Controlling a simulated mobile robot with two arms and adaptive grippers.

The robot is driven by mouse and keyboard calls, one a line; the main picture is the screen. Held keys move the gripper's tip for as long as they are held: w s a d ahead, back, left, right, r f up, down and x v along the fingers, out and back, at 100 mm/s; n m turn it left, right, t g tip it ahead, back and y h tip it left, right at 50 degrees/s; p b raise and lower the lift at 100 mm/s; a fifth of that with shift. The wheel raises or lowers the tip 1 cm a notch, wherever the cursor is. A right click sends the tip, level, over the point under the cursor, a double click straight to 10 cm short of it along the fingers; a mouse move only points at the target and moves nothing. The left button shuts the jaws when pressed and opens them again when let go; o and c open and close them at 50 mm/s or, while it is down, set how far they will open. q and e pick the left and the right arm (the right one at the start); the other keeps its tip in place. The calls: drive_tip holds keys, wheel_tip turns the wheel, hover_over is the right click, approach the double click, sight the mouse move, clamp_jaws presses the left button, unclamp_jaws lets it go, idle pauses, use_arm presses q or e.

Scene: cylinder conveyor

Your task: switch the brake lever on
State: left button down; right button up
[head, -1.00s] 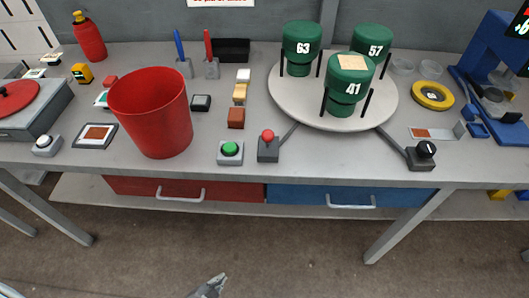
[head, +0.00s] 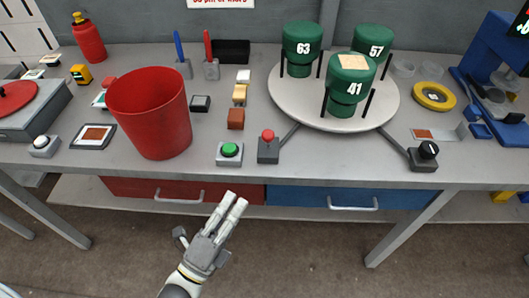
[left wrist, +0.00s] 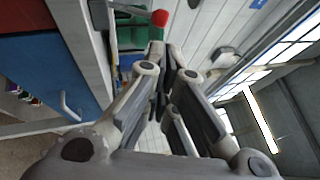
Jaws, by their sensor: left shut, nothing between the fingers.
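The brake lever, seemingly the small grey box with a red ball knob (head: 268,135), stands at the front edge of the table, left of and in front of the turntable. Its red knob also shows in the left wrist view (left wrist: 160,18), beyond the fingertips. My left gripper (head: 236,199) is in front of the table edge, below and a little left of the lever, apart from it. Its fingers are shut and empty, pointing toward the table; they also show in the left wrist view (left wrist: 164,55). My right gripper is not in view.
A green button (head: 230,150) sits just left of the lever. A red bin (head: 150,115) stands further left. A round turntable (head: 290,105) carries green numbered cylinders behind the lever. A black-knobbed switch (head: 425,155) is to the right. Red and blue drawers with handles are under the tabletop.

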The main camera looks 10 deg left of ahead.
sight(265, 137)
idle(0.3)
use_arm(q)
drive_tip(key=p+x, duration=0.4)
drive_tip(key=x, duration=1)
drive_tip(key=shift+w+r+p, duration=0.15)
drive_tip(key=shift+r+p, duration=0.15)
drive_tip(key=shift+p, duration=0.25)
drive_tip(key=w+r+n+g+y+p, duration=0.1)
drive_tip(key=p, duration=0.2)
drive_tip(key=w+r+g+p, duration=0.1)
drive_tip(key=w+p, duration=0.1)
drive_tip(key=p, duration=0.2)
drive_tip(key=shift+a+r+n+y, duration=0.15)
drive_tip(key=shift+a+n+y, duration=0.05)
drive_tip(key=shift+n+y, duration=0.2)
drive_tip(key=w+b, duration=0.1)
drive_tip(key=w, duration=0.5)
drive_tip(key=shift+w+a+r, duration=0.2)
drive_tip(key=shift+a+r, duration=0.05)
drive_tip(key=shift+r, duration=0.2)
